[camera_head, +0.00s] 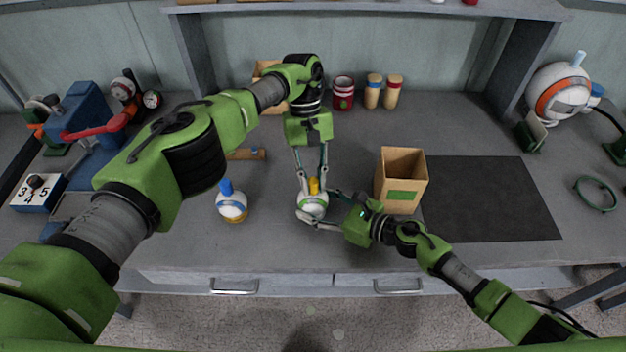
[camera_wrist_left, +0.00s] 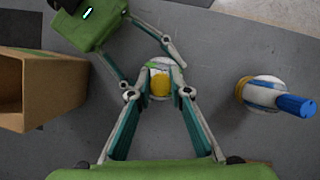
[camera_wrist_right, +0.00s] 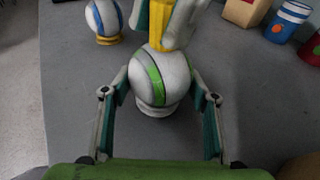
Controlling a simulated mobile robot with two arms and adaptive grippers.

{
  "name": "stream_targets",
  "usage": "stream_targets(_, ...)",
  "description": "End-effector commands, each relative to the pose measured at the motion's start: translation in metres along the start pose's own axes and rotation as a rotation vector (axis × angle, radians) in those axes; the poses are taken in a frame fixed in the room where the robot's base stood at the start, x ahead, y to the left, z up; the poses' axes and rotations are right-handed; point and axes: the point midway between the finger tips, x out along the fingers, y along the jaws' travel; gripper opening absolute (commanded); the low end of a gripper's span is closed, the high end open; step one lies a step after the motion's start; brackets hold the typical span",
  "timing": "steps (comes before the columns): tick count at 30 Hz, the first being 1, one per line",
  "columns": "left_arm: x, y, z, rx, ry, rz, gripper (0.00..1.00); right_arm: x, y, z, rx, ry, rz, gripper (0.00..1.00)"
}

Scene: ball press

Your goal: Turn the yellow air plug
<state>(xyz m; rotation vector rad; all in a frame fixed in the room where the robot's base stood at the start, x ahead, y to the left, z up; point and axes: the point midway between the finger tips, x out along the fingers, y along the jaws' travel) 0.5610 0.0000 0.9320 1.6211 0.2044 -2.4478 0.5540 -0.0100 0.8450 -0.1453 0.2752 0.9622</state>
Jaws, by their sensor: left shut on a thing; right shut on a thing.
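A white ball with a green stripe (camera_head: 312,206) stands near the front of the bench; it also shows in the right wrist view (camera_wrist_right: 166,80). Its yellow air plug (camera_head: 314,186) sticks up from the top and shows in the left wrist view (camera_wrist_left: 160,84) and right wrist view (camera_wrist_right: 159,28). My left gripper (camera_head: 312,187) reaches down from above and is shut on the yellow plug, fingers on either side. My right gripper (camera_head: 319,204) comes from the right and is shut on the ball, its fingers around the ball's sides. The fingers partly hide plug and ball.
A second ball with a blue plug (camera_head: 232,206) stands to the left. An open cardboard box (camera_head: 401,179) stands close to my right gripper. A black mat (camera_head: 490,198) lies to the right, mostly bare. A red-and-white tin (camera_head: 343,93) and two capped jars stand at the back.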

Motion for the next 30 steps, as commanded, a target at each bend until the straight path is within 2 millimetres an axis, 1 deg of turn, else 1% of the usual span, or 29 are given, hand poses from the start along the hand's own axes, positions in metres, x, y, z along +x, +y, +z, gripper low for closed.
stream_targets(1, -0.0032, 0.0019, 0.0011, 0.015, 0.001, -0.003, 0.00, -0.0012, 0.0015, -0.0073, 0.002, 0.012, 0.001, 0.40)
stream_targets(8, -0.0035, 0.0011, 0.0007, 0.046, 0.002, -0.016, 0.00, -0.0012, 0.0019, -0.0074, 0.002, 0.012, 0.002, 0.40)
stream_targets(19, -0.0035, 0.0008, 0.0004, 0.047, 0.003, -0.017, 0.00, -0.0011, 0.0024, -0.0076, 0.002, 0.012, 0.003, 0.40)
stream_targets(20, -0.0035, 0.0008, 0.0003, 0.047, 0.003, -0.017, 0.26, -0.0011, 0.0023, -0.0076, 0.002, 0.012, 0.003, 0.40)
stream_targets(21, -0.0034, 0.0007, 0.0003, 0.047, 0.003, -0.017, 0.35, -0.0011, 0.0022, -0.0073, 0.002, 0.012, 0.003, 0.40)
stream_targets(30, -0.0015, 0.0000, 0.0000, 0.045, 0.002, -0.018, 0.35, -0.0004, 0.0015, -0.0035, 0.001, 0.006, 0.002, 0.40)
